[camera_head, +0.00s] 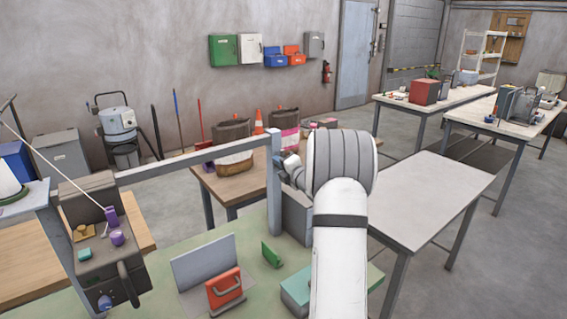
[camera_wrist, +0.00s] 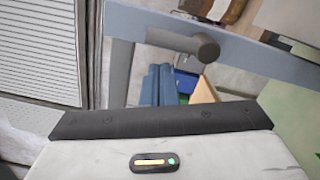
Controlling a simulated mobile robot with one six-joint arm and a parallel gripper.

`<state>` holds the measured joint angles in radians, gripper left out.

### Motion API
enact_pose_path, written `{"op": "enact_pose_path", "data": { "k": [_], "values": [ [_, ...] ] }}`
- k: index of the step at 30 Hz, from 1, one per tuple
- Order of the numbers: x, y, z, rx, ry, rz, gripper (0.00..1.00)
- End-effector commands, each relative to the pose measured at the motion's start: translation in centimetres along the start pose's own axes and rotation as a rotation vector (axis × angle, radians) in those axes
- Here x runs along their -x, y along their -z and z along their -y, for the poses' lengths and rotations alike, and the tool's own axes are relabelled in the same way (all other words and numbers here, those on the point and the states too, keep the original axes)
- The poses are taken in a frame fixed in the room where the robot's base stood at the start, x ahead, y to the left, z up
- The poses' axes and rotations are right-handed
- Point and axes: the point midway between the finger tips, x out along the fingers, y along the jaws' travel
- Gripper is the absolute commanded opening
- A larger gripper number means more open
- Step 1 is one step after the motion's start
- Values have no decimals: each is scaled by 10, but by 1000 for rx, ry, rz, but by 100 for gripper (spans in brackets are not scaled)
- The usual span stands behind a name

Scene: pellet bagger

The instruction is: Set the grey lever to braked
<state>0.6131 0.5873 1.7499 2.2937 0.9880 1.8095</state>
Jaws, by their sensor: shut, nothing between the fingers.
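A dark grey lever-like handle (camera_head: 128,285) hangs at the front right of the grey machine box (camera_head: 95,225), at left in the head view. I cannot tell which setting it is in. In the wrist view a short dark grey round peg (camera_wrist: 200,47) sticks out from a blue-grey beam; I cannot tell whether it is a lever. My gripper (camera_head: 284,164) is by the top of the blue-grey post, well right of the box handle, and partly hidden by my wrist. It is shut and empty. Its dark front edge (camera_wrist: 160,118) shows in the wrist view.
The blue-grey post (camera_head: 273,185) and its long beam (camera_head: 195,157) stand between my gripper and the box. A bare grey table (camera_head: 435,190) stands at right.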

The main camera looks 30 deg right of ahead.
Motion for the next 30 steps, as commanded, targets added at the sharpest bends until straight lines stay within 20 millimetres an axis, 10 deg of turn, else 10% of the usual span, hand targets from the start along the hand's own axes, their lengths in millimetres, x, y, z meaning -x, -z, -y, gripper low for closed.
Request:
{"op": "enact_pose_path", "data": {
  "k": [4,16,30],
  "values": [
    [8,27,-5,0,0,0,0],
    [90,24,-7,0,1,1,0],
    [103,23,-9,-1,1,-1,0]
  ]
}}
